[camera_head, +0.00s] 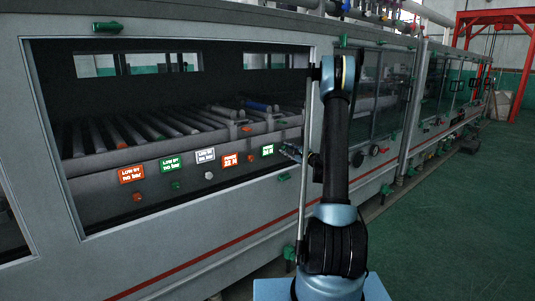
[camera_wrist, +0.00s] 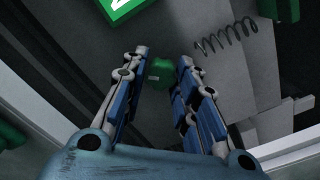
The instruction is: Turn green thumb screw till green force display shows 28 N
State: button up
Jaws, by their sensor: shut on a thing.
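The green thumb screw (camera_wrist: 162,76) shows between my fingertips in the wrist view. My gripper (camera_wrist: 163,66) is closed on it, one finger on each side. In the wrist view only a corner of the green display (camera_wrist: 122,8) shows at the top edge, with a cut-off white figure.
Other displays sit left along the rail: orange (camera_head: 230,160), white (camera_head: 205,155), another green (camera_head: 170,163) and another orange (camera_head: 131,173). Small coloured knobs sit near them. Conveyor rollers (camera_head: 150,128) lie behind the rail. A coil spring (camera_wrist: 226,40) is right of the screw.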

jog(key=m, duration=0.2)
jog(key=shift+s+a+f+m, duration=0.1)
jog(key=shift+m, duration=0.3)
jog(key=shift+m, duration=1.2)
jog(key=shift+a, duration=0.1)
jog(key=o, duration=0.7)
